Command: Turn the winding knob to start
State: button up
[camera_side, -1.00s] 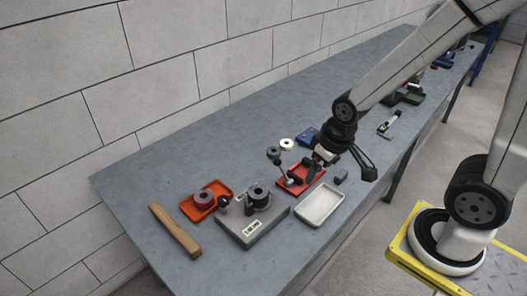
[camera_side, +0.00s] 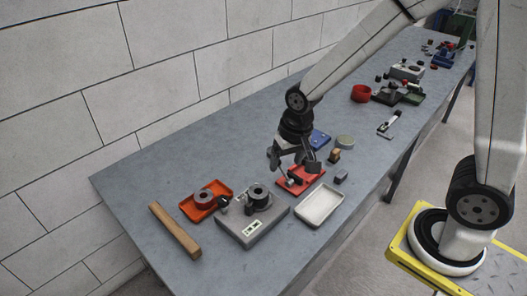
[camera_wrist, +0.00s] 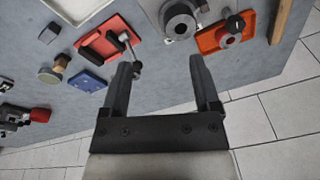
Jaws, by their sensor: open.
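A grey box unit (camera_side: 250,228) with a black-topped cylinder (camera_side: 257,191) stands near the front of the bench. Which part is the winding knob, I cannot tell for sure. In the wrist view the unit's cylinder (camera_wrist: 180,20) is at the top edge, partly cut off. My gripper (camera_side: 293,168) is open and empty, above and behind the red tray (camera_side: 312,180). In the wrist view my gripper (camera_wrist: 163,65) has its fingers spread. The left fingertip is close in the picture to a black-knobbed lever (camera_wrist: 128,46) on the red tray.
An orange tray (camera_side: 216,190) with a red spool (camera_side: 203,199) and a wooden bar (camera_side: 175,230) lie left of the unit. A white tray (camera_side: 320,206) is at its right. A blue plate (camera_side: 320,139) and small parts lie behind. The back-left bench is clear.

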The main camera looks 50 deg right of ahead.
jog(key=w+a+f+m, duration=0.2)
jog(key=w+a+m, duration=0.25)
jog(key=w, duration=0.25)
jog(key=m+g, duration=0.2)
jog(key=m, duration=0.3)
send_over(223, 199)
notch_tip(223, 199, down, 3)
jog(key=shift+r, duration=0.1)
jog(key=shift+f, duration=3.95)
jog(key=shift+c, duration=0.2)
grip_shut()
